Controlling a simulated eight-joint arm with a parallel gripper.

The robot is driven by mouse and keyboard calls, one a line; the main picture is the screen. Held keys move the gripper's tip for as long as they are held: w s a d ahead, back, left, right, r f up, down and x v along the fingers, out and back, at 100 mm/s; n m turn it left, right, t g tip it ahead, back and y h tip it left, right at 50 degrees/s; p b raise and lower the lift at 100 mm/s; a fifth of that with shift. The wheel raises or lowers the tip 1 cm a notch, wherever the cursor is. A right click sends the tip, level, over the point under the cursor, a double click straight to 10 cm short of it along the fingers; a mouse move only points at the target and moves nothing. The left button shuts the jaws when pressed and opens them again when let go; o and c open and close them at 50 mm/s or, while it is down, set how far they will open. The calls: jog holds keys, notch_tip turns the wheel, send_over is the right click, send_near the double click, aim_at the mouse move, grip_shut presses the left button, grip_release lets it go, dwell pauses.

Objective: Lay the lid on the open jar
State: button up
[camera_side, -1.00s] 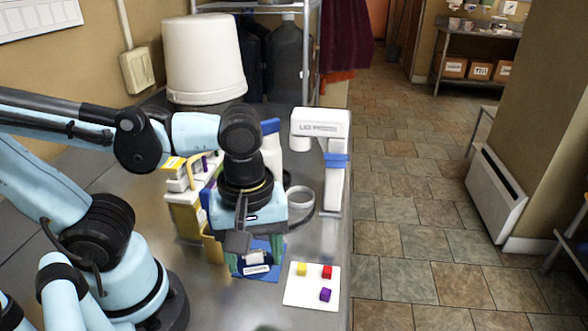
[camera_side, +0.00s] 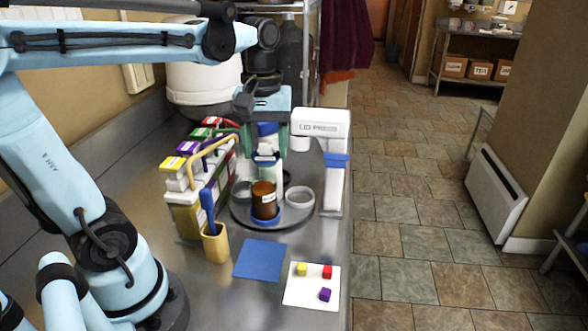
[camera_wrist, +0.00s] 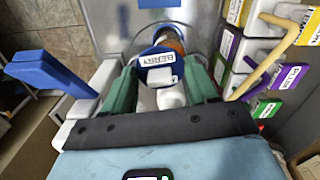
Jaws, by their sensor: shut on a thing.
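The lid, a blue disc with a white grip block and a label reading BERRY, shows in the wrist view (camera_wrist: 150,56) between my green fingers. My gripper (camera_wrist: 162,86) is shut on its white block. In the side view my gripper (camera_side: 267,153) points down, holding the lid (camera_side: 266,163) above the amber jar (camera_side: 264,203). The jar stands upright on a round grey turntable (camera_side: 250,220), with a white label on its side. In the wrist view the jar (camera_wrist: 174,42) shows only partly behind the lid. Lid and jar appear apart; exact alignment is unclear.
The white lid press (camera_side: 336,180) with a blue lever stands close on the right. A rack of colour-topped boxes (camera_side: 188,200) and a yellow cup (camera_side: 215,245) are left. A bare blue mat (camera_side: 260,260) and white card (camera_side: 312,298) with coloured cubes lie in front.

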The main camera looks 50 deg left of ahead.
aim_at(261, 158)
jog(key=a, duration=0.3)
jog(key=shift+w+r, duration=0.25)
jog(key=shift+w, duration=0.05)
jog(key=shift+f, duration=2.6)
jog(key=shift+f, duration=0.6)
dwell(1.1)
jog(key=o, duration=1.3)
jog(key=shift+o, duration=0.2)
jog(key=shift+r, duration=0.15)
jog(key=shift+r, duration=3.85)
